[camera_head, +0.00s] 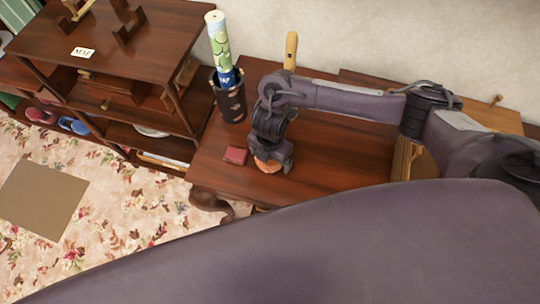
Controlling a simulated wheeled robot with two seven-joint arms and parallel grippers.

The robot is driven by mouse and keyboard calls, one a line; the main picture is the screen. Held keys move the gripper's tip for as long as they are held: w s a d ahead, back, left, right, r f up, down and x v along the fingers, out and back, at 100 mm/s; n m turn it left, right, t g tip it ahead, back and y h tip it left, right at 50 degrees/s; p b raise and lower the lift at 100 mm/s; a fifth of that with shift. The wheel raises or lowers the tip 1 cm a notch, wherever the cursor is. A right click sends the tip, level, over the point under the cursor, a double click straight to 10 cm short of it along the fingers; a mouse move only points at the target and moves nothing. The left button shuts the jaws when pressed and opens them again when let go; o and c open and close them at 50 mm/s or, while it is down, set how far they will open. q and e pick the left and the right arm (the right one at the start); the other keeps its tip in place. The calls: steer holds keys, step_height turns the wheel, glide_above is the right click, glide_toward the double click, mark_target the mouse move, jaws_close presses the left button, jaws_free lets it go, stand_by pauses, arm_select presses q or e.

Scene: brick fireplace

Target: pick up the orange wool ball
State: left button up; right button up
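The orange wool ball (267,165) sits at the left part of the brown wooden table, close to its front edge. Only part of it shows, because my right gripper covers its upper side. My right gripper (273,160) points down over the ball, with its fingers at or around it. The frame does not show clearly whether the fingers are apart or closed on the ball. My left gripper is not in view.
A small dark red box (235,155) lies just left of the ball. Behind it stands a dark holder (230,101) with a rolled map. A wooden shelf unit (140,50) stands at the left. The tabletop (335,148) right of the gripper is bare.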

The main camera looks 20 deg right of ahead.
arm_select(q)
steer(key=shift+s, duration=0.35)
arm_select(e)
steer(key=c, duration=0.9)
steer(key=shift+r, duration=0.1)
